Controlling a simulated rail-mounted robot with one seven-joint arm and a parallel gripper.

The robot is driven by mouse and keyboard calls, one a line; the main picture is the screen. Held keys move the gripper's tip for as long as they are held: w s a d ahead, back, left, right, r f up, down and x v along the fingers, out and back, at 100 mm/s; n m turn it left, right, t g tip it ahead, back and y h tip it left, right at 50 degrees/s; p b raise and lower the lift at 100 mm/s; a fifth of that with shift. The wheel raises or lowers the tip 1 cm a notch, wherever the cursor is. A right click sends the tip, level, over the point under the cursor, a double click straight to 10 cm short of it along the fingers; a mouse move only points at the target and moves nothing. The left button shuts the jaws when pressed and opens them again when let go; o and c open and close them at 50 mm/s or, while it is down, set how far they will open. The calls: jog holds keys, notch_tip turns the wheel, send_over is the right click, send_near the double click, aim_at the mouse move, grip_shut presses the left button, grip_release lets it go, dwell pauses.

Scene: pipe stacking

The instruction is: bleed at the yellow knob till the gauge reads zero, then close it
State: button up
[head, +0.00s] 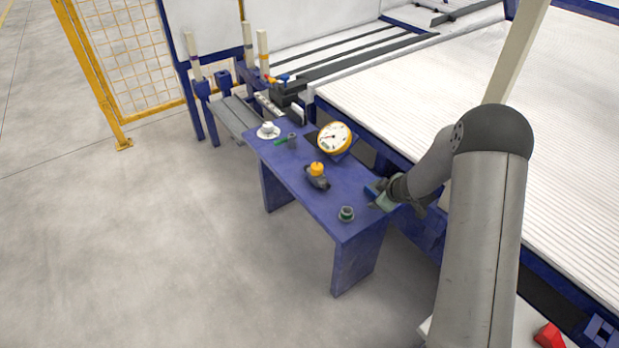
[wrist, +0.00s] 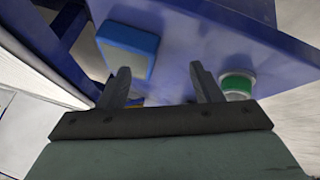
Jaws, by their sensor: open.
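The yellow knob (head: 317,168) sits on a dark valve body in the middle of the blue table. The round gauge (head: 334,138) with a yellow rim stands behind it, tilted; its needle is too small to read. My gripper (head: 382,198) is at the table's right end, to the right of the knob and apart from it. In the wrist view my gripper (wrist: 162,88) is open, with nothing between its two fingers. A small yellow patch shows low between the fingers there; I cannot tell what it is.
The blue table (head: 348,218) carries a green-and-grey cup-like part (head: 346,214), a white part (head: 268,130), and a dark cylinder (head: 292,140) beside a green piece. A blue-and-white block (wrist: 128,48) lies near my left finger in the wrist view. Open floor lies left.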

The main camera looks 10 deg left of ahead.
aim_at(319, 167)
jog(key=s+a+r+m+t+y+b, duration=0.1)
jog(key=a+r+m+t+y+b, duration=0.15)
jog(key=a+r+y, duration=0.5)
jog(key=shift+n, duration=0.25)
jog(key=b+x, duration=0.4)
jog(key=x, duration=1.3)
jog(key=shift+s+a, duration=0.1)
jog(key=shift+a, duration=0.2)
jog(key=shift+g+h, duration=0.25)
jog(key=c, duration=1)
